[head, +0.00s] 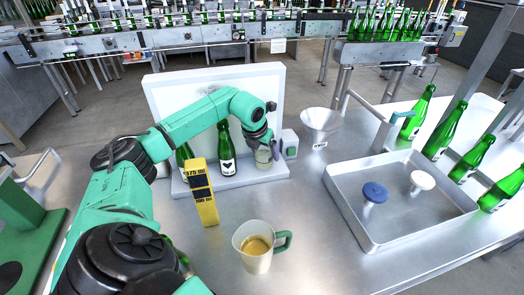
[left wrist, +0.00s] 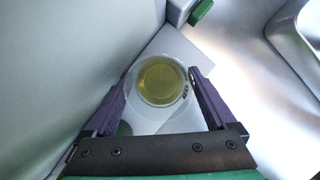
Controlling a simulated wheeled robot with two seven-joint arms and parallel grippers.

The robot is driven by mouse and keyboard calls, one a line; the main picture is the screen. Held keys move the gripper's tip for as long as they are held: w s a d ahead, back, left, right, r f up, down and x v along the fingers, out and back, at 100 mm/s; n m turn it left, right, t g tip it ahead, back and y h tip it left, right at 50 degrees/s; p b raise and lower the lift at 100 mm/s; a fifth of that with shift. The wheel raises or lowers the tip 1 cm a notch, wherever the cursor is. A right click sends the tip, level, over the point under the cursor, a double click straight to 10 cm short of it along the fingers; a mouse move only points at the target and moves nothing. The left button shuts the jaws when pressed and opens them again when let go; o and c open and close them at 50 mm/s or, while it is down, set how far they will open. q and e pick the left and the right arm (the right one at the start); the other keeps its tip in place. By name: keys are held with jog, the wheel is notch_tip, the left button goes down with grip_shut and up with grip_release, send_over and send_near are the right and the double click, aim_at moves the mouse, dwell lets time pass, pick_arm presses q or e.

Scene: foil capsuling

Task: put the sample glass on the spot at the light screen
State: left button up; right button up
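The sample glass (head: 263,157), a small clear cup with yellowish liquid, is upright at the right part of the light screen's white base (head: 236,180). In the left wrist view the glass (left wrist: 160,82) sits between my two purple fingers, which appear to touch its sides. My left gripper (head: 260,143) is shut on it, low in front of the white upright light screen (head: 160,95). The spot under the glass is hidden, and I cannot tell whether the glass touches the base. My right gripper is not in view.
Green bottles (head: 226,150) stand before the screen. A yellow block (head: 204,195), a jug of amber liquid (head: 257,262) and a white funnel (head: 320,122) are nearby. A metal tray (head: 405,225) holds a blue and a white stopper. The front table right of the jug is clear.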

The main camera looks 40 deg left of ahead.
pick_arm(q)
jog(key=shift+d+r, duration=0.25)
jog(key=shift+d, duration=0.3)
jog(key=shift+a+r, duration=0.1)
jog(key=shift+r, duration=0.15)
jog(key=b+v, duration=0.2)
jog(key=v, duration=0.9)
jog(key=shift+r, duration=0.15)
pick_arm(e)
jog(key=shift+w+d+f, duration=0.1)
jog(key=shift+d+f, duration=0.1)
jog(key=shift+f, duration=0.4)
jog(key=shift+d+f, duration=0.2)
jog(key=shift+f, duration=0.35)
pick_arm(q)
jog(key=shift+s, duration=0.15)
